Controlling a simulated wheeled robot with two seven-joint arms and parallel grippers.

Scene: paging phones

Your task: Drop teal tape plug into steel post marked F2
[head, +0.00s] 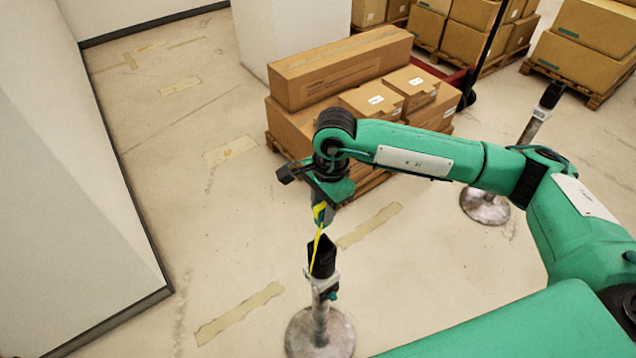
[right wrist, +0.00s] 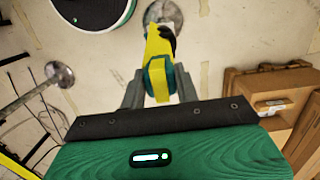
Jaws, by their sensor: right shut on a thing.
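My right gripper (head: 321,196) is shut on the teal tape plug (right wrist: 158,78), which shows teal and yellow between the fingers in the right wrist view. A narrow yellow strip runs down from the gripper to the black head (head: 322,257) of the near steel post (head: 320,322) in the head view. The gripper is above this post and apart from it. The post stands upright on a round base and carries a pale label too small to read. The fingers partly hide the plug. My left gripper is not in view.
A second steel post (head: 530,130) with a round base stands farther back at the right. Cardboard boxes (head: 340,70) on a pallet stand behind my arm. A white wall (head: 70,200) bounds the left. The floor between is clear, with worn tape marks.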

